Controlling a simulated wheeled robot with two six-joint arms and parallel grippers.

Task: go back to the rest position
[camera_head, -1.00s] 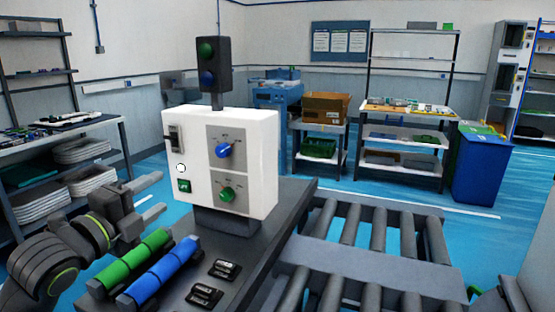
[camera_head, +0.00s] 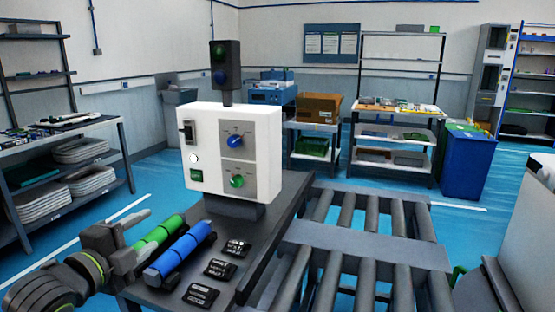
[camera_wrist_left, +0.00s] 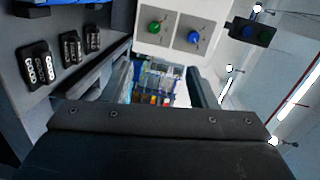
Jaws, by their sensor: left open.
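My left gripper (camera_head: 128,228) is in the lower left of the head view, left of the white control box and close to the green and blue cylinders. It looks open and empty; the cylinders partly hide its far finger. In the left wrist view its two fingers (camera_wrist_left: 160,88) stand apart with nothing between them. The white control box (camera_head: 208,172) has a blue knob (camera_head: 234,141) and a green knob (camera_head: 237,181). A green cylinder (camera_head: 156,236) and a blue cylinder (camera_head: 180,254) lie on the dark table. My right gripper is not in view.
Several black switch-like parts (camera_head: 220,269) lie on the table (camera_head: 262,232) before the box. A roller conveyor (camera_head: 345,248) runs along its right. A two-lamp signal (camera_head: 225,66) tops the box. A blue bin (camera_head: 468,165) and shelves stand behind, with open floor between.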

